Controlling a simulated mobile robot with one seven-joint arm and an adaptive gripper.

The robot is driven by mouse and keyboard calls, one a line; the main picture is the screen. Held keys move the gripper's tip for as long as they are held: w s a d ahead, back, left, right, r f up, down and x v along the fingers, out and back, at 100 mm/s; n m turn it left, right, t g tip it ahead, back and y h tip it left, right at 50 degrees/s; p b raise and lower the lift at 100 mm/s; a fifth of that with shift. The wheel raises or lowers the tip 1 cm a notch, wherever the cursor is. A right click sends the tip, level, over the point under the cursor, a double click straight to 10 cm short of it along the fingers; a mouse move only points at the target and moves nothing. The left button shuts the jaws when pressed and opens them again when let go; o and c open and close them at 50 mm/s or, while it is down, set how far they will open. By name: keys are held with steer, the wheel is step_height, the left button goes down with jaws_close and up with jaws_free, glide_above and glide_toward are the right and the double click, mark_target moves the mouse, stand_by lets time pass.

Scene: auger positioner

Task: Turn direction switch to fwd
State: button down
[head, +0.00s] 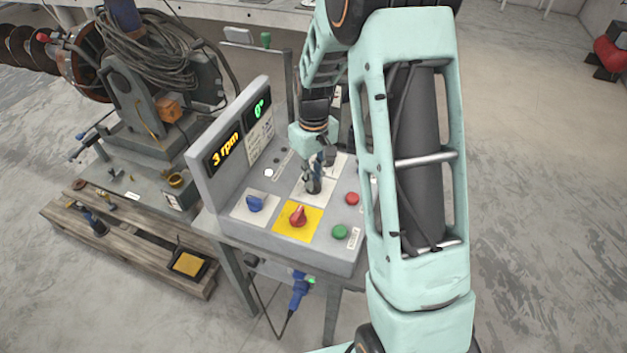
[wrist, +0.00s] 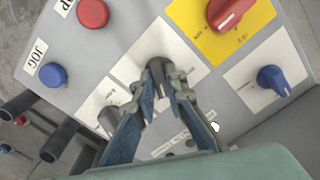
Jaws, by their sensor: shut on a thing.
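The control box (head: 270,238) stands on a grey stand in the head view. My gripper (wrist: 164,92) is shut on a dark knob (wrist: 158,66) on a white label plate (wrist: 178,45); one finger is on each side of it. In the head view my gripper (head: 314,184) reaches down onto the same plate (head: 303,197) behind the yellow one. The print on this plate is too small or hidden to read, so I cannot tell its setting or confirm that it is the direction switch.
A red knob (head: 298,216) on yellow and a blue knob (head: 256,203) are close by. Red (head: 352,198) and green (head: 340,232) buttons are at the right. A display (head: 225,150) reads 3 rpm.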

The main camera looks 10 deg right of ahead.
mark_target(314, 180)
steer(key=shift+m+b, duration=0.35)
steer(key=shift+m, duration=1.25)
steer(key=c, duration=2)
jaws_free()
steer(key=shift+o, duration=0.2)
steer(key=shift+r, duration=0.15)
step_height(314, 180, up, 12)
